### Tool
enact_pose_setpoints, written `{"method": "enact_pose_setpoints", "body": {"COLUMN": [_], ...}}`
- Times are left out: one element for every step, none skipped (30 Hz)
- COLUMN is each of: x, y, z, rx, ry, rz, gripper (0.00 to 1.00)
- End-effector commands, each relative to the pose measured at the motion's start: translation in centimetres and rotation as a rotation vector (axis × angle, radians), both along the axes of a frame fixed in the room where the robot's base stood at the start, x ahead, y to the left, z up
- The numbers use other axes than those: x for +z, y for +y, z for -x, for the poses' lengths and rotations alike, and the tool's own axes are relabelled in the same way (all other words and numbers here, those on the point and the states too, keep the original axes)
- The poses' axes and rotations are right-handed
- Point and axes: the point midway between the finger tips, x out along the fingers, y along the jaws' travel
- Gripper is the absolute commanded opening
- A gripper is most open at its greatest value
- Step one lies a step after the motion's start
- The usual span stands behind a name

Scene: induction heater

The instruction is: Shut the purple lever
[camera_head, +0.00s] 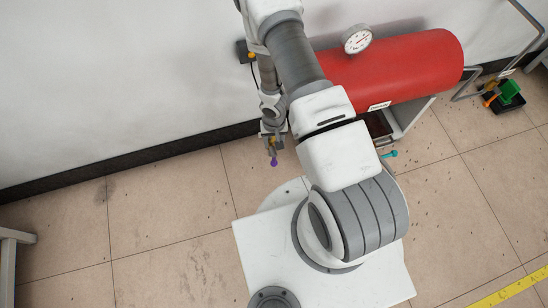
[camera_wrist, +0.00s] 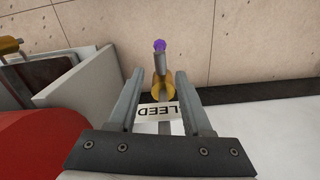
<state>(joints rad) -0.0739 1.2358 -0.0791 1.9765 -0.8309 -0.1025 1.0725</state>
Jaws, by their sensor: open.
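The purple lever has a purple knob (camera_wrist: 159,45) on a grey shaft, and it rises from a brass-coloured base (camera_wrist: 162,88). In the head view the knob (camera_head: 274,162) shows just below my gripper (camera_head: 272,140). In the wrist view my gripper (camera_wrist: 160,80) is open, with one finger on each side of the brass base. The knob sticks out past the fingertips. I see a gap between each finger and the lever, and cannot tell of any contact. A white label reading "LEED", its edge hidden by a finger, lies behind the fingers.
A red tank (camera_head: 395,70) with a round gauge (camera_head: 357,39) lies right of my arm; it also shows at the left of the wrist view (camera_wrist: 35,150). A teal-tipped lever (camera_head: 391,154) is below it.

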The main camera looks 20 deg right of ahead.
Motion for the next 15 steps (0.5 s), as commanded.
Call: {"method": "enact_pose_setpoints", "body": {"x": [-1.7, -2.3, -3.2, -3.9, -4.5, -5.4, -6.1, -6.7, -7.5, -8.1, -8.6, -9.2, -9.7, -10.1, -10.6], "y": [0.0, 0.0, 0.0, 0.0, 0.0, 0.0, 0.0, 0.0, 0.0, 0.0, 0.0, 0.0, 0.0, 0.0, 0.0], "z": [0.1, 0.1, 0.1, 0.1, 0.1, 0.1, 0.1, 0.1, 0.1, 0.1, 0.1, 0.1, 0.1, 0.1, 0.0], "rx": [0.002, 0.003, 0.002, 0.003, 0.003, 0.003, 0.004, 0.003, 0.002, 0.002, 0.002, 0.003, 0.003, 0.002, 0.001], "ry": [0.003, 0.004, 0.003, 0.003, 0.002, 0.003, 0.003, 0.004, 0.004, 0.002, 0.002, 0.002, 0.002, 0.002, 0.002], "rz": [0.001, 0.002, 0.001, 0.001, 0.001, 0.001, 0.001, 0.002, 0.002, 0.002, 0.001, 0.001, 0.001, 0.001, 0.002], "gripper": [0.49, 0.49, 0.49, 0.49, 0.49, 0.49, 0.49, 0.49, 0.49, 0.49, 0.49, 0.49, 0.49, 0.49, 0.49]}}
